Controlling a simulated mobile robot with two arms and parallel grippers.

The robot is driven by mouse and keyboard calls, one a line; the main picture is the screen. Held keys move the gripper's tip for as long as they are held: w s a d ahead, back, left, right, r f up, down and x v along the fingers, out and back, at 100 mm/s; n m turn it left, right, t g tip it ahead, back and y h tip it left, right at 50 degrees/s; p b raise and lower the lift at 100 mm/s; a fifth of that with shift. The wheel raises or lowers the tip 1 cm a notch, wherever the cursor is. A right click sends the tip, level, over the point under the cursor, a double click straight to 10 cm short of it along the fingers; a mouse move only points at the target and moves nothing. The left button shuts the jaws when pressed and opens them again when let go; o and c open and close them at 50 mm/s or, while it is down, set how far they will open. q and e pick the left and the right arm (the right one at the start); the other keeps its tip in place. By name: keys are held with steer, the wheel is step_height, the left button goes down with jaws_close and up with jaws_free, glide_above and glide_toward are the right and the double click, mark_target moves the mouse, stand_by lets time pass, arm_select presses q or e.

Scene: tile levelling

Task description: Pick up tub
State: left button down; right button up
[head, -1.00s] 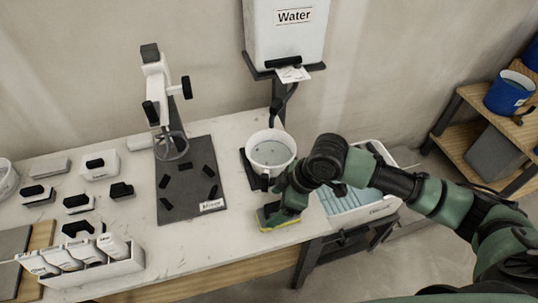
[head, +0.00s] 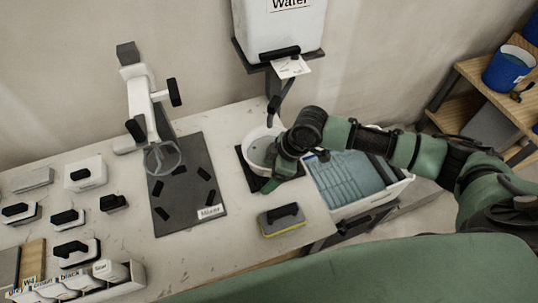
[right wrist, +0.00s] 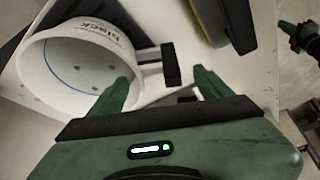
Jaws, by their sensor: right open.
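The white round tub (head: 255,147) stands on a dark pad under the water dispenser, partly hidden by my right arm. In the right wrist view the tub (right wrist: 38,80) shows its open rim, dark spots inside and a black-gripped handle (right wrist: 170,64) on its side. My right gripper (head: 268,185) is beside the tub, on its near side. Its fingers (right wrist: 162,85) are apart and empty, with the handle just ahead of the gap. A green part, perhaps my left gripper (right wrist: 300,38), shows at the right edge of the wrist view; its fingers are unclear.
A black-handled float with a yellow layer (head: 282,222) lies near the tub. The water dispenser (head: 279,35) hangs above. A white bin with blue contents (head: 398,190) stands at right. A mixer (head: 141,90) and its dark base (head: 205,150) stand left.

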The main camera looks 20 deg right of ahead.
steer(key=x, duration=0.2)
steer(key=shift+w+a+f, duration=0.1)
steer(key=shift+w+f, duration=0.05)
steer(key=shift+f, duration=0.25)
steer(key=c, duration=1.3)
steer(key=shift+r, duration=0.15)
steer(key=c, duration=0.4)
arm_select(q)
steer(key=shift+w+r, duration=0.2)
steer(key=shift+w, duration=0.25)
steer(key=shift+w+r, duration=0.2)
steer(key=shift+w, duration=0.25)
steer(key=shift+f, duration=0.1)
arm_select(e)
steer(key=shift+w+r, duration=0.1)
steer(key=shift+r, duration=0.05)
